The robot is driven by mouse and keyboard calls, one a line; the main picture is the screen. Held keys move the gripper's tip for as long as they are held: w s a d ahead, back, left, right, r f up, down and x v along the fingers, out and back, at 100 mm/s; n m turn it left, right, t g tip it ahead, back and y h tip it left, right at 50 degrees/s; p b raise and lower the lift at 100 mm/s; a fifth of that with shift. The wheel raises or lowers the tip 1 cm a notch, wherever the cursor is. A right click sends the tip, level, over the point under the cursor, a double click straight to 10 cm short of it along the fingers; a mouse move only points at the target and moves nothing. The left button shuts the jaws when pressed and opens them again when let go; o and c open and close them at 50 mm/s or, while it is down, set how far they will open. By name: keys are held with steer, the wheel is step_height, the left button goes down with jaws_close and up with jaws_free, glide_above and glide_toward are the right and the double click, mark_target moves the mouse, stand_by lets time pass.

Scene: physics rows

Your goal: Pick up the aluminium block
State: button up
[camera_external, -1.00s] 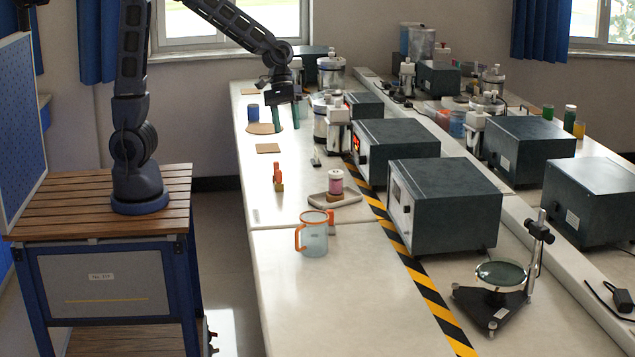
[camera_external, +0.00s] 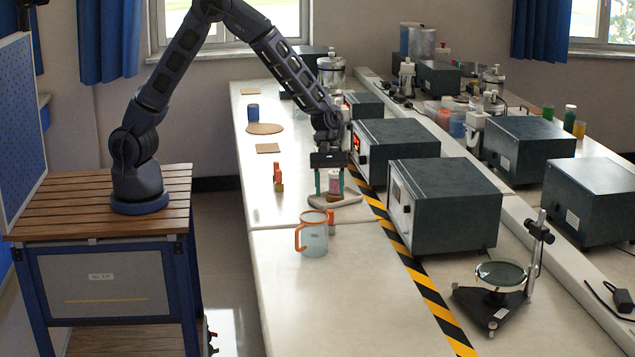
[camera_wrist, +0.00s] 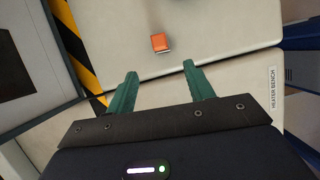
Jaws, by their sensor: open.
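An orange-red piece beside the mug in the external view (camera_external: 332,226) looks like the same block, partly hidden. I cannot tell whether it is the aluminium block; no plain bare-metal block stands out.
An orange-rimmed clear mug (camera_external: 313,238) stands near the block. A red item (camera_external: 278,176) stands left. Dark boxed instruments (camera_external: 445,205) stand right, past striped tape (camera_external: 428,290).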

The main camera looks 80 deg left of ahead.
mark_target(330, 224)
steer(key=x, duration=0.5)
steer(key=shift+d, duration=0.1)
steer(key=f, duration=0.1)
steer(key=d+f, duration=0.2)
steer(key=shift+s+d+f, duration=0.25)
steer(key=shift+f, duration=0.05)
steer(key=shift+d+f, duration=0.2)
steer(key=shift+f, duration=0.3)
steer(key=c, duration=1.1)
